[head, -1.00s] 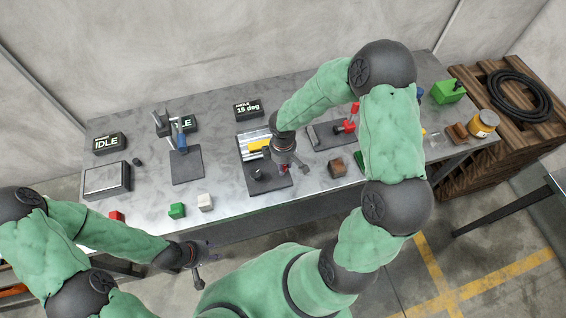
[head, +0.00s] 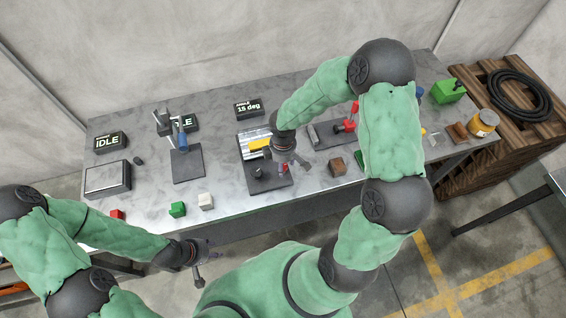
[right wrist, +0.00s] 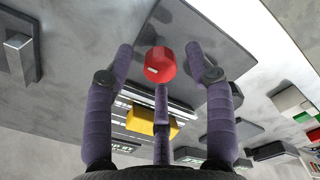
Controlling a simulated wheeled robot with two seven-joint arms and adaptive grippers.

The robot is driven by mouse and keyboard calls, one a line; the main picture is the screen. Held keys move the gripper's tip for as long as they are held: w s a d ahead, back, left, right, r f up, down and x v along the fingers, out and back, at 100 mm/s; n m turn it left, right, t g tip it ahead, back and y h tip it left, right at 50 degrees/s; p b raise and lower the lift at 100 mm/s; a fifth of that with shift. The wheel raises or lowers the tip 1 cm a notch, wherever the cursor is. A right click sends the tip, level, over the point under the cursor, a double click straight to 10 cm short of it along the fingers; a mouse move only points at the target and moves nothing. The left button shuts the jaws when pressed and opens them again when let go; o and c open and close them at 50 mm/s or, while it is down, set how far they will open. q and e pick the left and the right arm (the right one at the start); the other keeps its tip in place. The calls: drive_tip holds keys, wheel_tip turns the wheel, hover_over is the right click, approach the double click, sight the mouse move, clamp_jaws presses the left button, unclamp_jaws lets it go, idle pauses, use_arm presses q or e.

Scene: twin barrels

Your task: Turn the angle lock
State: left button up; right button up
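The angle fixture's dark base plate (head: 275,183) lies mid-table, with a silver ruled part, a yellow part (head: 259,144) and a black knob (head: 258,172). Its display (head: 248,108) reads 15 deg. A red knob (right wrist: 160,65), apparently the angle lock, shows in the right wrist view between my right gripper's spread fingers (right wrist: 163,80), with gaps at the sides. In the head view the right gripper (head: 290,163) is over the fixture's right side and hides the red knob. My left gripper (head: 205,262) is open and empty before the table's front edge.
Left of the fixture stand a clamp-like device (head: 182,140) on a dark plate, a display reading IDLE (head: 110,141) and a grey box (head: 107,179). Green (head: 177,209) and white (head: 206,201) blocks lie near the front edge. A brown block (head: 337,165) is right of the gripper.

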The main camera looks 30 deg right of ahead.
wheel_tip(320, 180, up, 12)
idle(0.7)
use_arm(q)
drive_tip(key=shift+s, duration=0.1)
use_arm(e)
drive_tip(key=shift+s+f, duration=0.1)
idle(0.3)
